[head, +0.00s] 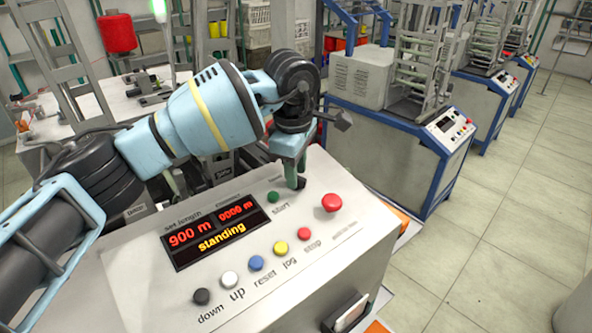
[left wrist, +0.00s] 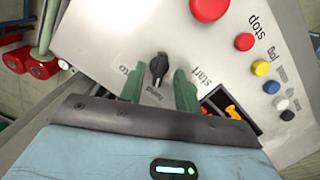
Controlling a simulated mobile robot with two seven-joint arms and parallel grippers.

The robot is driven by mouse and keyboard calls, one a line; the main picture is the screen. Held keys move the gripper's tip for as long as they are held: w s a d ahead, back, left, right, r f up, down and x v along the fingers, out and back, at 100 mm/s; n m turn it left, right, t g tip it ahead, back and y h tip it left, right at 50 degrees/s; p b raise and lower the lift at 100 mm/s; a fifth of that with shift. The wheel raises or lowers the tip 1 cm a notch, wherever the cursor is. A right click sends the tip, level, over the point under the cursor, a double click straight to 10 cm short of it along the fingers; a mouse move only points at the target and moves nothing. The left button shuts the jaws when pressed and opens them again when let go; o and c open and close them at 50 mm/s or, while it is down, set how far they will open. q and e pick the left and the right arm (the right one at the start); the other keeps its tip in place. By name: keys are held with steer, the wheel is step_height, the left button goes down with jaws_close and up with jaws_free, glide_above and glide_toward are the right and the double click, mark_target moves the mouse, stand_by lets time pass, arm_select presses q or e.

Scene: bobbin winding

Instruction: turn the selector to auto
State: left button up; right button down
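The selector (left wrist: 158,68) is a small black knob on the pale control panel (head: 330,240). In the left wrist view a label to its left ends in "to", partly covered, and another, seemingly "hand", lies just below it. The knob's narrow end seems to point at the lower label. My left gripper (left wrist: 159,87) is open, with one green finger on each side of the knob and a gap to both. In the head view the left gripper (head: 294,176) is low over the panel's back edge and mostly hides the selector. My right gripper is not in view.
The panel display (head: 215,233) reads 900 m, 0000 m and "standing". A green start button (head: 273,197) is close beside the gripper. A red mushroom button (head: 331,202) and several coloured buttons line the panel. More machines stand behind; floor at right is clear.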

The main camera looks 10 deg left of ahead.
arm_select(q)
steer(key=shift+f, duration=0.45)
steer(key=shift+c, duration=0.3)
jaws_close()
